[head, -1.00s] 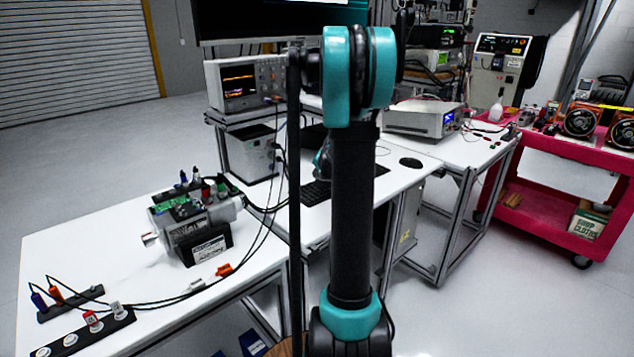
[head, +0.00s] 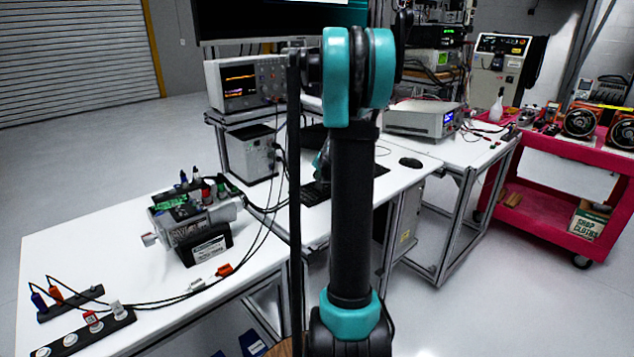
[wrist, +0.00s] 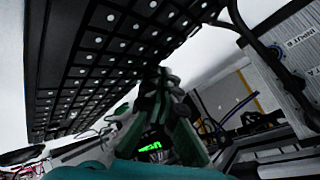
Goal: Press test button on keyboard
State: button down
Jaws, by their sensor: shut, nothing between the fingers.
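The black keyboard (wrist: 110,50) fills the upper left of the wrist view, its dark square keys each showing a pale dot. In the head view the keyboard (head: 315,194) lies on the white desk and is mostly hidden behind my arm. My gripper (wrist: 162,76) is shut and empty, its fingertips close to the keyboard's near edge keys in the wrist view. I cannot tell whether the tips touch a key. In the head view only a small part of the wrist shows beside my arm. I cannot make out which key is the test button.
A grey box (head: 252,153) stands left of the keyboard, and its labelled side (wrist: 295,45) shows in the wrist view. A mouse (head: 411,162) lies to the right. A monitor (head: 275,18) and an oscilloscope (head: 243,84) stand behind. Dark cables run near the gripper.

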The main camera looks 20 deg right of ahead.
jog(key=shift+r, duration=0.8)
jog(key=shift+r, duration=2.5)
